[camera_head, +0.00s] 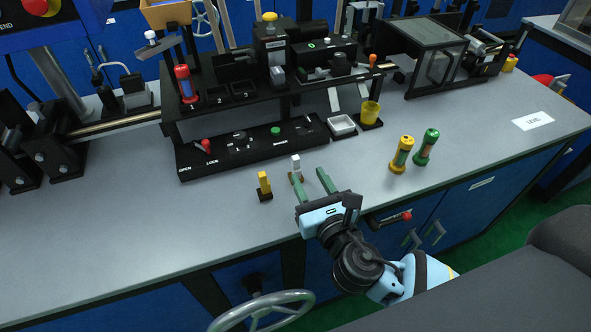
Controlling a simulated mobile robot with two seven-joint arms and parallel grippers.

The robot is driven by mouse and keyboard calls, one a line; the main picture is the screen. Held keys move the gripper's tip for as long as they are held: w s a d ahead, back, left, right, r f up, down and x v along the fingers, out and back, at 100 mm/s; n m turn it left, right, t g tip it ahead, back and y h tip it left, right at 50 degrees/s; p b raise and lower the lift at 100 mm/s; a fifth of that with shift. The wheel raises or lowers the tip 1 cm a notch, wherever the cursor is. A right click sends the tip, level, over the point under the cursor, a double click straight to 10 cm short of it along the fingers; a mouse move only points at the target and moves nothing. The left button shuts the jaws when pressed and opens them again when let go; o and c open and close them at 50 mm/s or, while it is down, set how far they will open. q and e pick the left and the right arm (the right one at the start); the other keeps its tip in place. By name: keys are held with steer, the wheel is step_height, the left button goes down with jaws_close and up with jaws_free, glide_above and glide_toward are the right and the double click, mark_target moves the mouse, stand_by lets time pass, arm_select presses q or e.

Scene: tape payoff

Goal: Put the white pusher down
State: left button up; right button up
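The white pusher (296,163) is a small white block that looks upright at the front of the bench, just beyond the left fingertip of my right gripper. Its lower part is hidden by that finger. My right gripper (307,172) has green fingers spread well apart, with bare grey bench showing between them. I cannot tell whether the left finger touches the pusher. My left gripper is not in view.
A yellow pusher (264,183) on a dark base stands left of my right gripper. Yellow (402,154) and green (427,147) cylinders stand to the right. The black control panel (243,150) lies behind. The grey bench (130,232) is clear at front left.

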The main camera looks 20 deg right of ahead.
mark_target(297, 162)
steer(key=shift+w+a+r, duration=0.1)
steer(key=shift+w, duration=0.15)
steer(key=shift+w+a+r, duration=0.1)
steer(key=shift+w+a, duration=0.1)
steer(key=shift+w, duration=0.95)
steer(key=shift+w+a, duration=0.15)
steer(key=shift+w, duration=1)
steer(key=shift+c, duration=0.4)
jaws_close()
